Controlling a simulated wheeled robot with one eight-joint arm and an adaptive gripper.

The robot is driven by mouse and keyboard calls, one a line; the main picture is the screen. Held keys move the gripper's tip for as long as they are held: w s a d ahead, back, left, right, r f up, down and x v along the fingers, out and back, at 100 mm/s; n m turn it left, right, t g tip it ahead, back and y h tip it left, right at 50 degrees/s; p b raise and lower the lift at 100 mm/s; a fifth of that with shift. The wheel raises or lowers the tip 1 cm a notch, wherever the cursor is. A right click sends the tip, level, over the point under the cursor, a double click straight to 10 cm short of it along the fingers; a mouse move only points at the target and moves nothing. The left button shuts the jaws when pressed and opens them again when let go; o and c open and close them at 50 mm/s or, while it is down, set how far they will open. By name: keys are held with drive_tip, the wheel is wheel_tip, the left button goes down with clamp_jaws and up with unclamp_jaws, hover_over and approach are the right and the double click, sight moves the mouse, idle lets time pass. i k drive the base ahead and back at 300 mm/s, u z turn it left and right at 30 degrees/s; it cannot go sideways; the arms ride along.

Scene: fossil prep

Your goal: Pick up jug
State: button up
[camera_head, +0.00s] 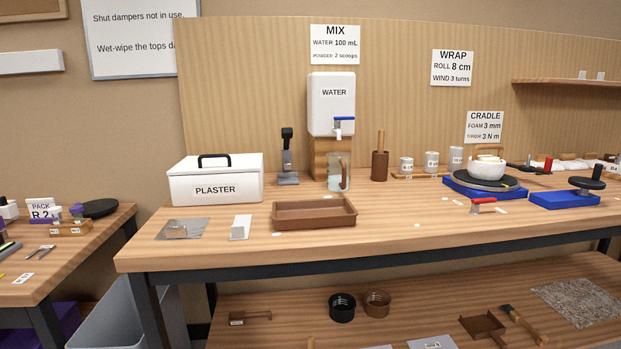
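I cannot tell whether the jug holds any liquid. My gripper is not in view.
A brown tray (314,212) lies in front of the jug. The white plaster box (215,186) and a dark upright tool (287,158) stand to the left. A brown pot (380,166) stands close on the right. A blue-based turntable (484,187) is farther right.

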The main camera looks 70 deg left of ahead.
sight(339, 163)
drive_tip(key=z, duration=0.05)
drive_tip(key=k, duration=2.5)
drive_tip(key=u, duration=1.15)
drive_tip(key=i, duration=1)
drive_tip(key=z, duration=0.05)
